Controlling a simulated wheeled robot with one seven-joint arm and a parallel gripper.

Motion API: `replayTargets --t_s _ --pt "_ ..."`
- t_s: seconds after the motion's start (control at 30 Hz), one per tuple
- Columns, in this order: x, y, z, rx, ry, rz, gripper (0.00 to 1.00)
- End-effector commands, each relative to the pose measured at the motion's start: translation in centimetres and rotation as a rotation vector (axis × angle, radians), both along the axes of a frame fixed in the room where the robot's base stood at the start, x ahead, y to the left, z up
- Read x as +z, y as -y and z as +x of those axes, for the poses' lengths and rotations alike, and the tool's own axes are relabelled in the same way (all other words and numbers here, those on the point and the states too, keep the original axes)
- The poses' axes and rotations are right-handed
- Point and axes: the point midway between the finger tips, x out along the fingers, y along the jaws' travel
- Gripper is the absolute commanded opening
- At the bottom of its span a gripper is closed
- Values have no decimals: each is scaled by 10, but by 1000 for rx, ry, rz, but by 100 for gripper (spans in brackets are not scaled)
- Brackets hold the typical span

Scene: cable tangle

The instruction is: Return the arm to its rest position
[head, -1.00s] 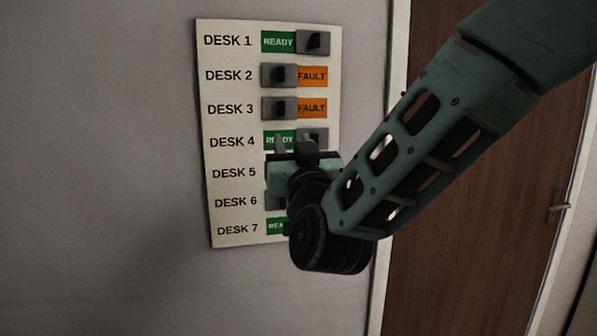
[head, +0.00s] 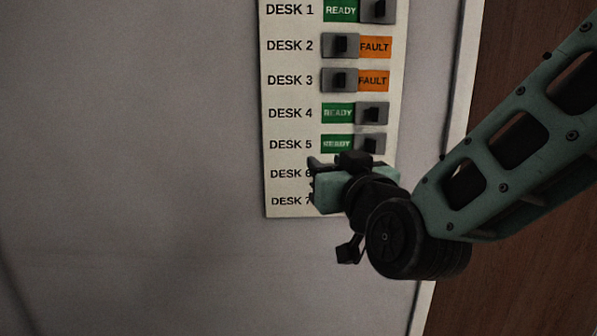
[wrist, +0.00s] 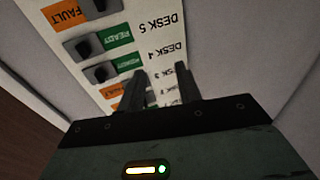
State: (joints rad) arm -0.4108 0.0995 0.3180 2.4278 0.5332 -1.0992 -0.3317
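My gripper (head: 335,168) is in front of the lower part of the switch panel (head: 280,127) in the head view. It hides the switches of DESK 6 and DESK 7 there. The wrist view shows its two dark fingers (wrist: 160,88) apart with nothing between them. They do not appear to touch a switch. The DESK 5 switch (head: 371,144) and DESK 4 switch (head: 372,114) sit right, beside green READY labels. In the wrist view an orange FAULT label (wrist: 65,15) shows in the row beyond DESK 5.
DESK 2 and DESK 3 show orange FAULT labels (head: 374,81); DESK 1 shows READY (head: 341,10). A plain grey wall (head: 130,150) lies open to the left. A brown door (head: 500,285) with a pale frame (head: 446,170) stands right, behind my arm.

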Motion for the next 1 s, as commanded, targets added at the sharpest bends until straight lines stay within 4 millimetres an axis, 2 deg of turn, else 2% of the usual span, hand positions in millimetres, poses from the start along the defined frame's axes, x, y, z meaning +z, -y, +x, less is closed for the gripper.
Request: replayTargets --t_s 0.1,0.23,0.37,0.5,0.6,0.73,0.83,1.0 --pt "-41 -22 -21 137 -220 -58 35" --pt "-87 -34 -56 260 -467 -142 35" --pt "-129 -31 -101 346 -719 -248 35" --pt "-165 -10 -156 393 -988 -386 35" --pt "-182 13 -193 399 -1161 -490 35" --pt "-192 42 -230 381 -1332 -600 35" --pt "-194 57 -247 363 -1412 -655 35" --pt "-194 67 -256 350 -1459 -688 35"
